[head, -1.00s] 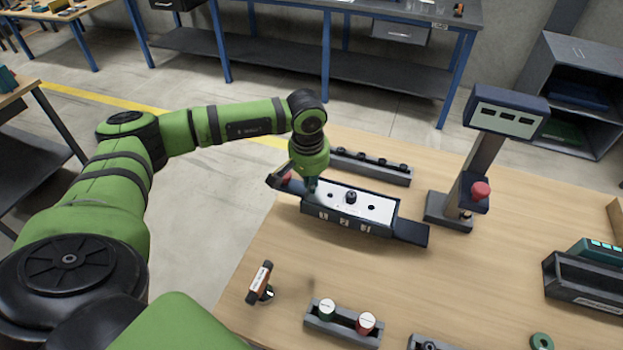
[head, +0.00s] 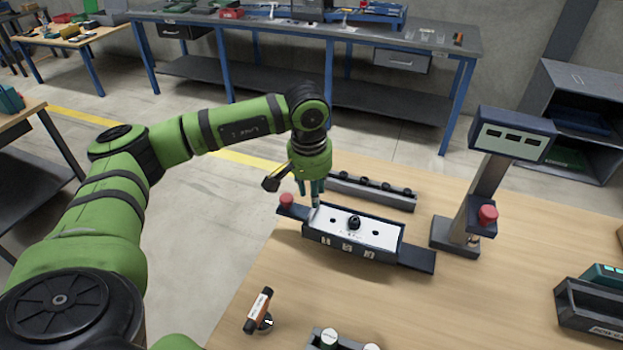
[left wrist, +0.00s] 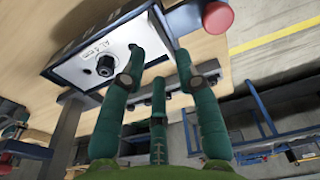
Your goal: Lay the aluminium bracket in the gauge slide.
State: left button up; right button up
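The gauge (head: 345,245) stands on the wooden bench, with a white top, a black knob (head: 354,222) and numbered windows. Its dark slide (head: 415,260) sticks out at both ends, with a red knob (head: 286,201) at the left. A small silvery piece (head: 314,213), seemingly the aluminium bracket, sits at the left end of the gauge. My left gripper (head: 311,204) is just above it, pointing down. In the left wrist view its teal fingers (left wrist: 160,58) are spread apart with nothing clearly gripped. How the bracket is seated cannot be told. My right gripper is out of view.
A dark rail (head: 372,190) with several black knobs lies behind the gauge. A display post (head: 470,190) with a red button stands to its right. A dark bin (head: 600,310) is at the right.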

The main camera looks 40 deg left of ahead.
pick_arm(q)
notch_tip(320, 180, up, 6)
jog(key=b, duration=0.1)
jog(key=shift+s+r+b, duration=0.15)
jog(key=shift+s+b, duration=0.15)
jog(key=shift+s, duration=0.1)
